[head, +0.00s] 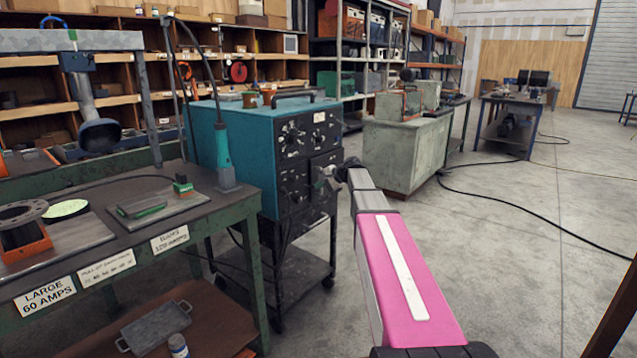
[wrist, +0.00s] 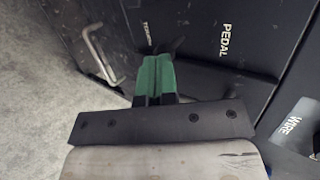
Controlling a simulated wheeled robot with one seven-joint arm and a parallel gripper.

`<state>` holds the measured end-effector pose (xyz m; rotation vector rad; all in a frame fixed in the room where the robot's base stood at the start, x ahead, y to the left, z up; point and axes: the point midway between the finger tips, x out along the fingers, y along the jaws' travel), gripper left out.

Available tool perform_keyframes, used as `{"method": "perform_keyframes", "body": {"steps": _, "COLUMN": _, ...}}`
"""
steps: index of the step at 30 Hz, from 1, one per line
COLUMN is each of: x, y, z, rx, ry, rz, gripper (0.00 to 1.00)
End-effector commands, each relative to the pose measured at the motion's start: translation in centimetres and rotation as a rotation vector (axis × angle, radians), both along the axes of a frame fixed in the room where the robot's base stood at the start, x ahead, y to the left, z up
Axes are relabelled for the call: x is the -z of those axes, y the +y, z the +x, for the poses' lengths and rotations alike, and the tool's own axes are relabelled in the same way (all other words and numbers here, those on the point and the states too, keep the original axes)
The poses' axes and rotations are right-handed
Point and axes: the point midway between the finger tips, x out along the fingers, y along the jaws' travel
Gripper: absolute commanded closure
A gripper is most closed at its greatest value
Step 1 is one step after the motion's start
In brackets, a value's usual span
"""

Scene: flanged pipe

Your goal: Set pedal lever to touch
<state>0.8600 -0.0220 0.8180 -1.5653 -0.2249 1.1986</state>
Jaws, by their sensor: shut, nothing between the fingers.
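The teal welding machine (head: 212,135) has a black front panel (head: 310,150) with several knobs, standing on a dark cart. My gripper (head: 326,178) is at the right edge of this panel. In the wrist view the green fingers of my gripper (wrist: 160,52) are together with nothing between them, pointing at the dark panel. A white PEDAL label (wrist: 228,42) is right of the fingertips. A smaller white label (wrist: 146,36), hard to read, is left of them. The pedal lever cannot be made out; the fingers and dark tips cover the area between the labels. Contact cannot be told.
A bent metal handle (wrist: 100,55) sticks out at the left in the wrist view. A WIRE label (wrist: 290,125) is at the lower right. The green workbench (head: 150,205) stands left of the machine. Open concrete floor (head: 520,250) lies to the right.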

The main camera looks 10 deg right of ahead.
Motion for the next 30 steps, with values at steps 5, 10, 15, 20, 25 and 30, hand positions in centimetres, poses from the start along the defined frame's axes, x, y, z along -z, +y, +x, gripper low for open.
{"method": "perform_keyframes", "body": {"steps": 5, "x": 1.1, "y": -0.1, "z": -0.2, "rx": 0.001, "ry": -0.093, "rz": 0.087, "gripper": 1.00}}
{"method": "perform_keyframes", "body": {"steps": 10, "x": 1.8, "y": -0.1, "z": -0.1, "rx": -0.001, "ry": -0.155, "rz": 0.139, "gripper": 1.00}}
{"method": "perform_keyframes", "body": {"steps": 15, "x": 2.3, "y": -0.1, "z": -0.1, "rx": -0.002, "ry": -0.152, "rz": 0.136, "gripper": 1.00}}
{"method": "perform_keyframes", "body": {"steps": 20, "x": 2.3, "y": -0.1, "z": -0.1, "rx": -0.002, "ry": -0.152, "rz": 0.136, "gripper": 1.00}}
{"method": "perform_keyframes", "body": {"steps": 25, "x": 2.1, "y": -0.1, "z": -0.1, "rx": -0.002, "ry": -0.151, "rz": 0.136, "gripper": 1.00}}
{"method": "perform_keyframes", "body": {"steps": 30, "x": 1.4, "y": -0.1, "z": -0.1, "rx": -0.002, "ry": -0.151, "rz": 0.136, "gripper": 1.00}}
